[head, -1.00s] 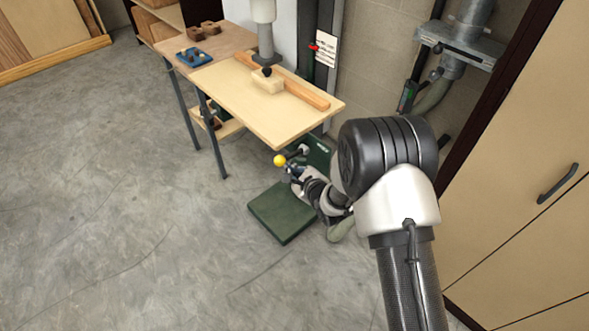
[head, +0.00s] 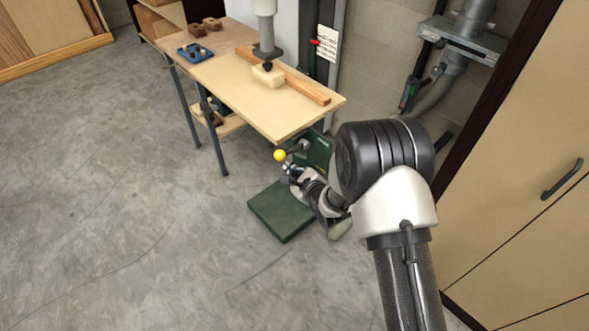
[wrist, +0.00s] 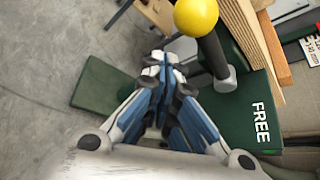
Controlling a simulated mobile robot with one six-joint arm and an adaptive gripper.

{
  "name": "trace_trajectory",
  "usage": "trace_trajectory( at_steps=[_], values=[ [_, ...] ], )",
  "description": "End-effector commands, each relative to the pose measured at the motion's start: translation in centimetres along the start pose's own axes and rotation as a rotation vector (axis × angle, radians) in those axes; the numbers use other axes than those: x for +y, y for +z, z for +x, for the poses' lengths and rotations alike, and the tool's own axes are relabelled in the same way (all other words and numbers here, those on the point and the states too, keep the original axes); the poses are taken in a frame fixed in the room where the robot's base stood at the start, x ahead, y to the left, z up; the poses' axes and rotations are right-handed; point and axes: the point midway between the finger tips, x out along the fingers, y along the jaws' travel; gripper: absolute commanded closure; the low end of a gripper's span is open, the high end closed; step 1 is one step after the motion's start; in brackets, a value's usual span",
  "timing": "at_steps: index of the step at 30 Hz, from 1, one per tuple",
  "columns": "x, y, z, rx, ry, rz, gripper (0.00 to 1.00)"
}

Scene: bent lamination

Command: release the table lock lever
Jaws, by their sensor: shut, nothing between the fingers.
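The lock lever's yellow ball knob (head: 280,155) shows below the table's front edge in the head view. In the wrist view the yellow knob (wrist: 196,17) sits at the top, on a dark rod that runs down to a grey hub (wrist: 226,80). The hub is beside a green panel (wrist: 245,115) marked "FREE". My gripper (head: 290,172) is just below the knob in the head view. In the wrist view my gripper (wrist: 160,62) has its fingers together, with nothing between them. It is left of the hub and below the knob, apart from both.
The wooden drill table (head: 240,92) with a fence (head: 300,86) and a pale block (head: 268,75) lies above my gripper. A green base plate (head: 280,212) is on the floor below. Tan cabinets (head: 520,180) stand at the right. The floor at left is clear.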

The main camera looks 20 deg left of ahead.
Motion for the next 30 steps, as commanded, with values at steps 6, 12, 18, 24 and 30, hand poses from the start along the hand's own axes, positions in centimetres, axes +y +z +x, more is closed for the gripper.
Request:
trace_trajectory(
  at_steps=[6, 12, 18, 24, 30],
  values=[
    [-1.1, -1.2, -3.4, 0.008, -0.003, 0.004, 1.00],
    [-2.3, -1.8, -7.0, 0.008, -0.001, 0.004, 1.00],
    [-2.8, -2.2, -8.6, 0.008, 0.001, 0.003, 1.00],
    [-2.8, -2.3, -8.8, 0.007, 0.002, 0.002, 1.00],
    [-2.8, -2.3, -8.8, 0.007, 0.002, 0.002, 1.00]
  ],
)
